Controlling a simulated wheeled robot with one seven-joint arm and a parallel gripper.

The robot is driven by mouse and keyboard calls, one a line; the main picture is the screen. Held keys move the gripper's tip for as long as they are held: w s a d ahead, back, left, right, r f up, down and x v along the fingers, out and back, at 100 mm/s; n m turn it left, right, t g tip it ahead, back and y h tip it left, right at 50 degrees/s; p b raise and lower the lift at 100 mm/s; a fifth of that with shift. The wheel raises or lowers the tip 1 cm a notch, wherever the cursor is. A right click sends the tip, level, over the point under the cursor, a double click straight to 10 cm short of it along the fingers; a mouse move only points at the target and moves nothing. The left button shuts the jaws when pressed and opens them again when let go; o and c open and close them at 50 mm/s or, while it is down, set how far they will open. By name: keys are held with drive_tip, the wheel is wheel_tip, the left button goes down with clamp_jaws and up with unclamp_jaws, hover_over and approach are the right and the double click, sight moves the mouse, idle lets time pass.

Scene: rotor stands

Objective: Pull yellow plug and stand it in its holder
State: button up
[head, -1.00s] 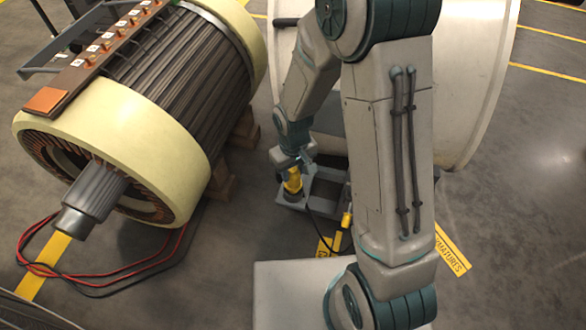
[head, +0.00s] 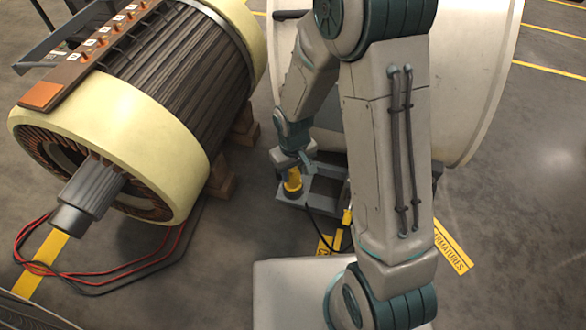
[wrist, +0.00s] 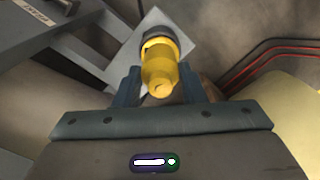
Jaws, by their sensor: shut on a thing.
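The yellow plug (head: 293,181) stands roughly upright at the left end of a low grey stand (head: 322,188), with a dark round collar (head: 293,194) at its lower end. My gripper (head: 291,166) is shut on the plug from above. In the wrist view the plug (wrist: 160,70) is between the two fingers of my gripper (wrist: 156,88), and its dark ring is at the far end over a light grey plate (wrist: 182,38). I cannot tell whether its lower end is seated or just above the plate. Which part is the holder is not clear.
A large rotor (head: 120,115) with a cream end ring lies at left on wooden blocks (head: 222,178). Red and black cables (head: 110,275) lie below it. A big pale drum (head: 480,90) stands behind my arm. A small yellow piece (head: 347,216) is partly hidden by my arm.

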drive_tip(key=shift+f, duration=0.1)
idle(0.3)
drive_tip(key=o, duration=1)
wheel_tip(320, 180, up, 14)
drive_tip(key=p, duration=0.5)
drive_tip(key=shift+f, duration=0.1)
drive_tip(key=s+d+r+m+t+p, duration=0.1)
drive_tip(key=s+d+r+p, duration=0.3)
drive_tip(key=r+p, duration=0.5)
drive_tip(key=s+d+r+m+t+p, duration=0.1)
drive_tip(key=s+d+r+p, duration=0.3)
drive_tip(key=r+p, duration=0.5)
drive_tip(key=s+d+r+m+p, duration=0.3)
drive_tip(key=r+p, duration=0.6)
drive_tip(key=r, duration=1.5)
drive_tip(key=shift+s+d+r+m+t, duration=0.2)
drive_tip(key=shift+s+d+m+t, duration=0.1)
drive_tip(key=shift+s+d+t, duration=0.15)
